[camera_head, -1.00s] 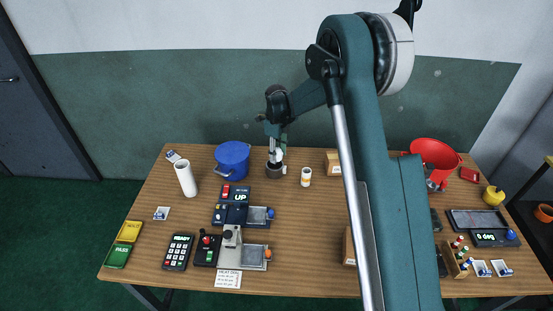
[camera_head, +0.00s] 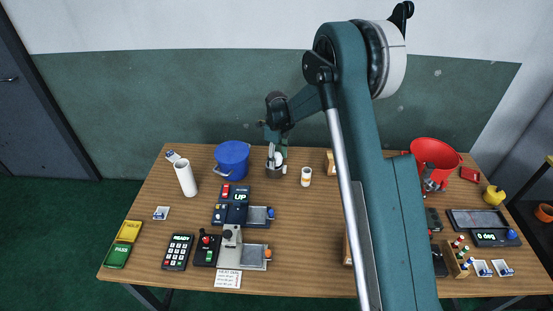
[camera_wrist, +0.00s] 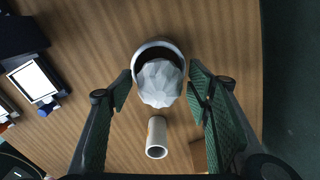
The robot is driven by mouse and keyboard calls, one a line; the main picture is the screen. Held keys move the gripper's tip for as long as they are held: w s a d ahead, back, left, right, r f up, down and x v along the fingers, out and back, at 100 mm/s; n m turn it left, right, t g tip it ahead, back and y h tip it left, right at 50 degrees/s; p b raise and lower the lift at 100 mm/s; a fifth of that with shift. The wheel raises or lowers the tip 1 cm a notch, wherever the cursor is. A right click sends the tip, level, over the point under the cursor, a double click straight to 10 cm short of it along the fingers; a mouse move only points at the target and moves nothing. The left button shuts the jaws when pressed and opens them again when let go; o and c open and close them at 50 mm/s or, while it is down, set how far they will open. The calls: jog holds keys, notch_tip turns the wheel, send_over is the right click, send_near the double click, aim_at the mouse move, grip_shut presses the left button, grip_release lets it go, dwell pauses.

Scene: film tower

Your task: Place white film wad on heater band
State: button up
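The white film wad (camera_wrist: 160,84) is a faceted white lump in the wrist view. It sits at the mouth of a round, grey-rimmed, cup-like ring (camera_wrist: 158,44), probably the heater band, and covers its lower part. In the head view the band (camera_head: 273,173) stands at the table's back, with white showing just above it. Whether the wad rests on the rim or inside is unclear. My gripper (camera_wrist: 161,82) is over it, with its green fingers spread on both sides of the wad and gaps visible between. In the head view my gripper (camera_head: 277,153) is partly hidden by the arm.
A blue bucket (camera_head: 232,157) is close on the left. A press-like device (camera_head: 232,240) stands in front. A red bucket (camera_head: 436,155) is at the back right.

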aim_at(277, 154)
jog(key=shift+r, duration=0.1)
notch_tip(277, 154, up, 12)
jog(key=shift+r+p, duration=0.1)
jog(key=shift+p, duration=0.4)
dwell(0.4)
dwell(0.5)
dwell(0.3)
